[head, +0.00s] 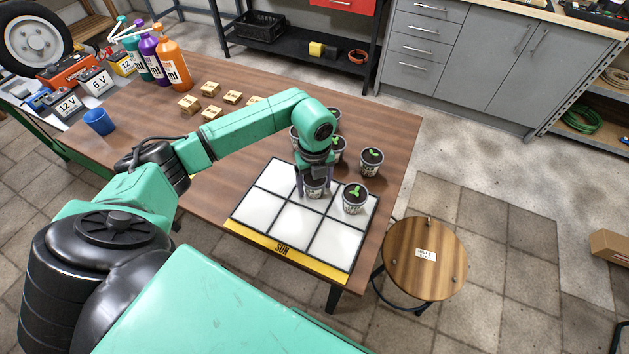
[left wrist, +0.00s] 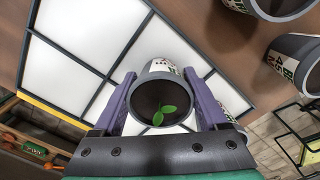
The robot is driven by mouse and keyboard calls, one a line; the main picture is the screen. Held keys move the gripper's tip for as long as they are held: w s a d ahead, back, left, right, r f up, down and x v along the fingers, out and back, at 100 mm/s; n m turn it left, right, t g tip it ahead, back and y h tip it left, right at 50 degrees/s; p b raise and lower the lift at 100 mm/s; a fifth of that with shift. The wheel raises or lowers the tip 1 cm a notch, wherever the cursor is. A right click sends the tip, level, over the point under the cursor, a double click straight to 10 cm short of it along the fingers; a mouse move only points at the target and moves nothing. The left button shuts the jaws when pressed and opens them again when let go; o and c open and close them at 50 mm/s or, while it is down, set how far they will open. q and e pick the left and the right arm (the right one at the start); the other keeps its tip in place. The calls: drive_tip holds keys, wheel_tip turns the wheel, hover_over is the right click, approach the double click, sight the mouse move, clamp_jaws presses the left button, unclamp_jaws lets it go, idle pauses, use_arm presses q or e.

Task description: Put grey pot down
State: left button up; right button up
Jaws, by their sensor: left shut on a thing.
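My left gripper (head: 314,185) is shut on a grey pot (head: 315,188) with dark soil, over the middle of the white gridded board (head: 262,207) marked SUN. In the left wrist view the pot (left wrist: 158,72) stands between the two purple-grey fingers, with a small green seedling in it; whether its base touches the board I cannot tell. Another grey pot with a seedling (head: 355,198) stands on the board just right of the gripper. More grey pots, such as one (head: 371,162) off the board, stand on the table behind. My right gripper is not in view.
The board lies on a brown wooden table (head: 386,130). Several small wooden blocks (head: 211,113), a blue cup (head: 99,122) and bottles (head: 172,62) stand farther left. A round stool (head: 424,258) is right of the table. The front and left board cells are clear.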

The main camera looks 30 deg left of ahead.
use_arm(q)
drive_tip(key=shift+f, duration=0.15)
drive_tip(key=o, duration=1.4)
drive_tip(key=shift+r, duration=0.6)
wheel_tip(320, 180, up, 11)
drive_tip(key=b, duration=0.2)
drive_tip(key=shift+r+b, duration=0.15)
drive_tip(key=shift+b, duration=0.15)
